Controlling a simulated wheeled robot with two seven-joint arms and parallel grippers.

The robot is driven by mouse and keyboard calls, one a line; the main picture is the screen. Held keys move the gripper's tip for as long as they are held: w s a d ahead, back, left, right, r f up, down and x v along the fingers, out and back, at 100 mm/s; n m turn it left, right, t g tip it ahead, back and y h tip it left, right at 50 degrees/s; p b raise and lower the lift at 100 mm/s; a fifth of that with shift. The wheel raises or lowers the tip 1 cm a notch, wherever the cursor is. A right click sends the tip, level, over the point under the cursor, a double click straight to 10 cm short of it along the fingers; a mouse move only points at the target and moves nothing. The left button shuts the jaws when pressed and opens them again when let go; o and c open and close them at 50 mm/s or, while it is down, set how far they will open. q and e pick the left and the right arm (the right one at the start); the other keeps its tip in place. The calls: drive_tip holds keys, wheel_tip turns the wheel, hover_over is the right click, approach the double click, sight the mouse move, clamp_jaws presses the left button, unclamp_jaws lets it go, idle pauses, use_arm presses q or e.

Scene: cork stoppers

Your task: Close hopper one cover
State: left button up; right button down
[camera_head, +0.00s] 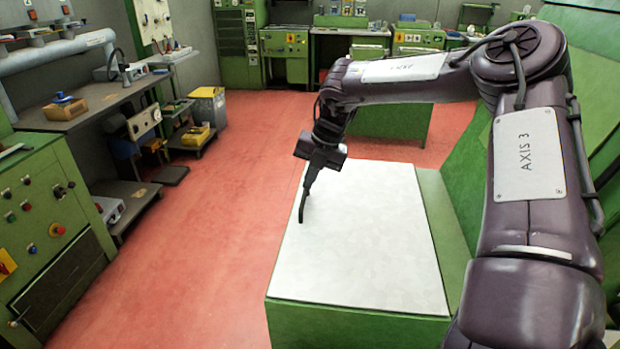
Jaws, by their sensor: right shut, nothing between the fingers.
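I cannot tell from the picture which hopper number this is. My right arm comes in from the right and reaches over the cover. My right gripper (303,213) is shut and empty, pointing down at the cover's left side. I cannot tell whether its tips touch the cover. My left gripper is not in view.
A green control panel with buttons (40,215) stands at the left, beside a grey workbench (95,105). A grey bin with a yellow lid (208,108) and green machines (285,42) are farther back. A green sloped surface rises at the right. The red floor (200,220) is clear.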

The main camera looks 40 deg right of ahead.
drive_tip(key=c, duration=2.1)
unclamp_jaws()
drive_tip(key=o, duration=0.6)
drive_tip(key=shift+r, duration=0.1)
drive_tip(key=b+v, duration=0.1)
drive_tip(key=v, duration=0.6)
drive_tip(key=shift+s+d+r, duration=0.1)
drive_tip(key=shift+d+r, duration=0.05)
drive_tip(key=shift+r, duration=0.1)
